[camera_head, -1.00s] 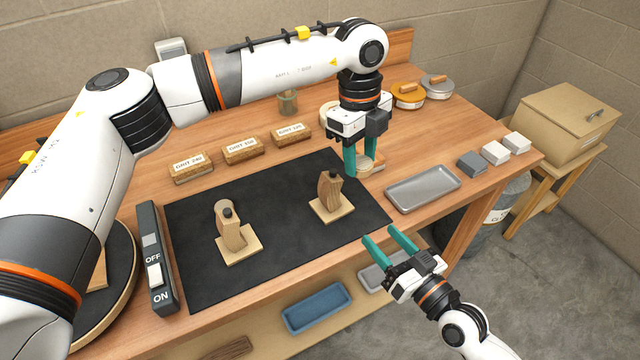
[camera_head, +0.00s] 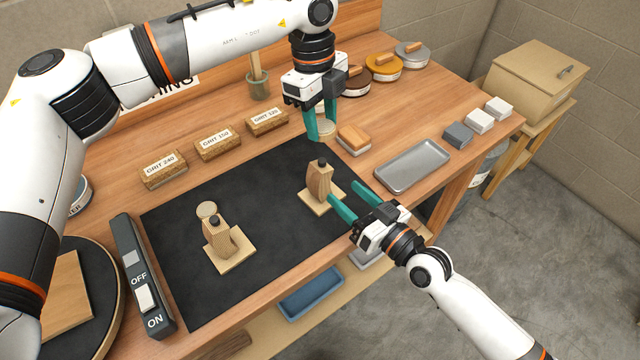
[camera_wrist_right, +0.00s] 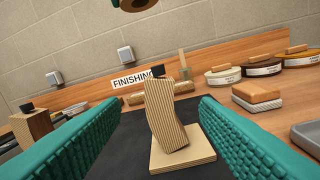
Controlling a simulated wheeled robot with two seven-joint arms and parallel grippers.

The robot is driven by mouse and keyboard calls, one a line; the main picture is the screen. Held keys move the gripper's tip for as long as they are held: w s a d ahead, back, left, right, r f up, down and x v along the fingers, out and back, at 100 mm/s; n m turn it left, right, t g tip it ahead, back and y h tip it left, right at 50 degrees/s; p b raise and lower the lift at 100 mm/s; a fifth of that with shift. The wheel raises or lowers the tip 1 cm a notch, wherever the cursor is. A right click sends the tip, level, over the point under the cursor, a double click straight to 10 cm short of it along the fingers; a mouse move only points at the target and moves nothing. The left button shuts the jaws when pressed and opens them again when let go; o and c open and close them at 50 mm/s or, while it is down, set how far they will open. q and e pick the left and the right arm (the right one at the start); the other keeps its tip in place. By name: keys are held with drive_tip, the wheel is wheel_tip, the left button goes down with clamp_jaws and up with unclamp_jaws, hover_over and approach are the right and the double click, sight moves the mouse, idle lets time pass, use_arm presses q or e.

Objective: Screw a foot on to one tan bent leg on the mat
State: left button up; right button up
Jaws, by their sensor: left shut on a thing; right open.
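Two tan bent legs stand on square base plates on the black mat (camera_head: 270,222). The left leg (camera_head: 216,236) and the right leg (camera_head: 319,180) each have a dark stud on top. A round tan disc (camera_head: 207,209) shows behind the left leg. My left gripper (camera_head: 320,126) is shut on a round wooden foot (camera_head: 324,134), held in the air beyond the right leg; the foot also shows in the right wrist view (camera_wrist_right: 135,5). My right gripper (camera_head: 355,198) is open beside the right leg. In the right wrist view the striped right leg (camera_wrist_right: 167,115) stands ahead between the fingers.
Labelled grit blocks (camera_head: 217,142) line the mat's back edge. A sanding block (camera_head: 353,139) and a grey tray (camera_head: 411,166) lie to the right. A switch box (camera_head: 143,275) stands left of the mat. The mat's front middle is clear.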

sight(315, 167)
drive_tip(key=x, duration=1)
drive_tip(key=shift+w+a, duration=0.2)
drive_tip(key=shift+a, duration=0.05)
clamp_jaws()
use_arm(q)
drive_tip(key=shift+f, duration=2.5)
